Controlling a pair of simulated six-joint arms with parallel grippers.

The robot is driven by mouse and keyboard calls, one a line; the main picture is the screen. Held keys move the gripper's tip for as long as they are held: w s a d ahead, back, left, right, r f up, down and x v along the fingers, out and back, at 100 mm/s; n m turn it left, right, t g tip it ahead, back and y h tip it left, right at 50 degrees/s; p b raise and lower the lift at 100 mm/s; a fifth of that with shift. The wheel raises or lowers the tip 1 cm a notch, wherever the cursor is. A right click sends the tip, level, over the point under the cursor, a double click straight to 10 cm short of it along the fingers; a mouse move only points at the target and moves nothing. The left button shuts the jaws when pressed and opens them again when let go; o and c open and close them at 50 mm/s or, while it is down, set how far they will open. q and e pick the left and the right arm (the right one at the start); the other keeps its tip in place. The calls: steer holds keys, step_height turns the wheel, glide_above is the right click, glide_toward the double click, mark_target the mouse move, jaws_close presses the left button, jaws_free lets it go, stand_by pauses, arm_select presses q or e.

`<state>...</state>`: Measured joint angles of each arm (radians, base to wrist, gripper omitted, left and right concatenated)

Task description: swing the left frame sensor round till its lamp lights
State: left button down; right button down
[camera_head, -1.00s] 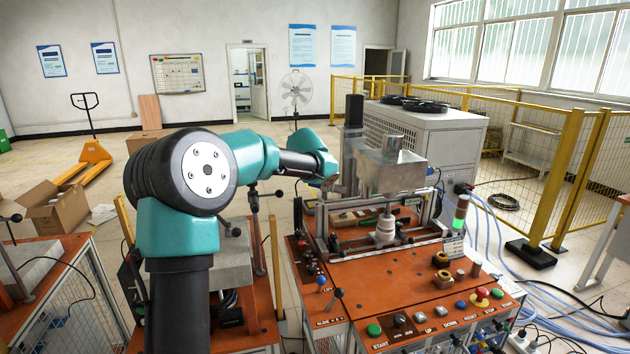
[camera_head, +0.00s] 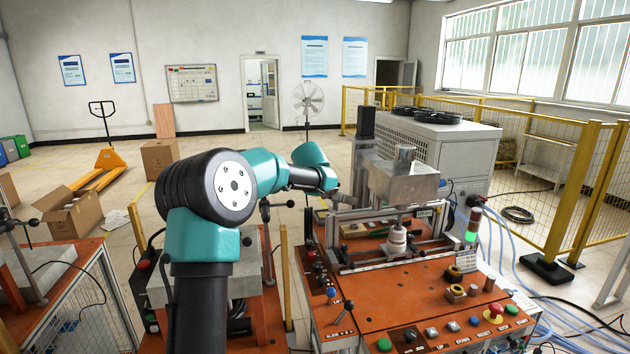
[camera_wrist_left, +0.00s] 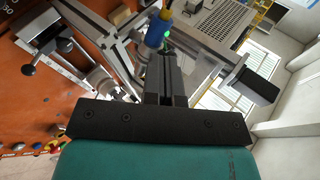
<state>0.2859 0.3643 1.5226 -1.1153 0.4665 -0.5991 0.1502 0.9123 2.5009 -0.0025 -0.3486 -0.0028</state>
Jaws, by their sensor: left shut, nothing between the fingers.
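In the left wrist view, a blue cylindrical sensor (camera_wrist_left: 157,32) with a yellow end (camera_wrist_left: 166,14) sits just beyond my left gripper (camera_wrist_left: 168,60). A small green glow shows at its side, by the fingertips; I cannot tell whether it is the sensor's own lamp. The black fingers are shut with nothing between them. They look close to the sensor; whether they touch it is unclear. In the head view my left arm reaches to the left side of the machine's metal frame (camera_head: 345,214), and the sensor is too small to make out. My right gripper is not in view.
A metal hopper-like box (camera_head: 402,184) stands above a white insulator-like part (camera_head: 396,240) on the orange bench (camera_head: 375,300). A signal tower (camera_head: 472,228) glows green at right. Buttons line the front edge. A grey bar with a black end (camera_wrist_left: 250,84) lies right of the fingers.

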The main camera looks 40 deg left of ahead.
mark_target(338, 198)
arm_select(q)
steer(key=x, duration=0.9)
steer(key=shift+w+a+r, duration=0.25)
steer(key=shift+w+r, duration=0.05)
steer(key=shift+w+a+f, duration=0.25)
steer(key=shift+w, duration=0.2)
